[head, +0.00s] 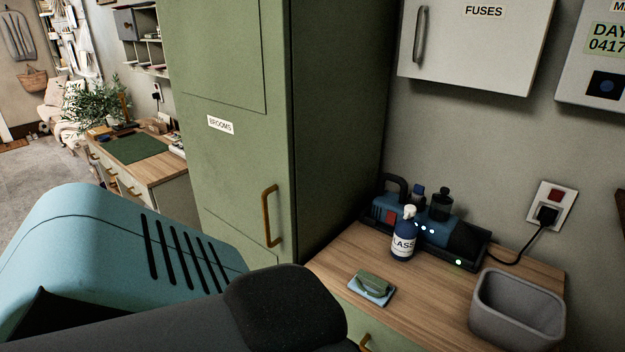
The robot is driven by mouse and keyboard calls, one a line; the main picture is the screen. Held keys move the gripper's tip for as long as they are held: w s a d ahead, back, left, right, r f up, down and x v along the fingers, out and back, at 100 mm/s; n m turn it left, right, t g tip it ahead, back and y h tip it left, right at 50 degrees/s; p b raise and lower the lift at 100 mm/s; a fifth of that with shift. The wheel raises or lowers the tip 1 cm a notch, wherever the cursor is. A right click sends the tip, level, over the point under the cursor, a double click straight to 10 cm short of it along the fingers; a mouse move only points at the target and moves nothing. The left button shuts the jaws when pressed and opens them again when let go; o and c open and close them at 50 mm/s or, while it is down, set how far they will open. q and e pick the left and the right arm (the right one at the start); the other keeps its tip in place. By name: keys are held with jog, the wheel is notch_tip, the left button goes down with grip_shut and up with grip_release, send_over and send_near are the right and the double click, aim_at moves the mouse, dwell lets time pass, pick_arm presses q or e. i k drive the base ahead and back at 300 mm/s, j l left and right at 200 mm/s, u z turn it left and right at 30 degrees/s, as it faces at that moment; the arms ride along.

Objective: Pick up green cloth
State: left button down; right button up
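A small folded green cloth (375,281) lies on top of a folded light blue cloth (371,295). Both rest near the front left of the wooden counter top (431,293), beside the green broom cabinet. The top of the green cloth is in plain view. No fingertips of my left or right gripper show in the head view, and nothing is touching the cloths.
A spray bottle (404,240) stands behind the cloths, in front of a dark tray with a blue device (430,228) and bottles. A grey bin (517,310) stands at the right. The tall broom cabinet (232,170) closes off the left. Bare wood surrounds the cloths.

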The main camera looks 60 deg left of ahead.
aim_at(375, 289)
jog(key=u, duration=1.4)
